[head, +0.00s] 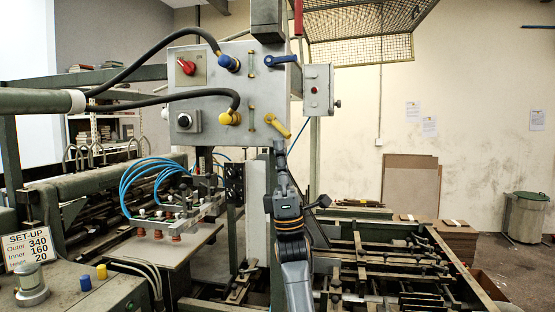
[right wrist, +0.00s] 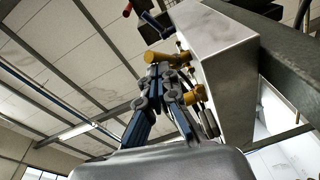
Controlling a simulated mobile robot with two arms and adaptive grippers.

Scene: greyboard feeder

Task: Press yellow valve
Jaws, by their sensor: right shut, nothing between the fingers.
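The yellow valve (head: 277,125) sticks out at the lower right of the grey control box (head: 228,95), its lever slanting down to the right. In the right wrist view the yellow valve (right wrist: 163,58) lies just beyond my fingertips. My right gripper (head: 279,148) points up from below, directly under the valve lever. In the right wrist view my right gripper (right wrist: 166,76) has its fingers shut, with nothing between them. I cannot tell whether the fingertips touch the lever. My left gripper is not in view.
A blue valve (head: 281,60) sits above the yellow one on the box. A red knob (head: 186,66) and yellow hose fitting (head: 230,117) are to the left. A small grey box (head: 318,90) hangs to the right. Machine rails (head: 400,270) lie below right.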

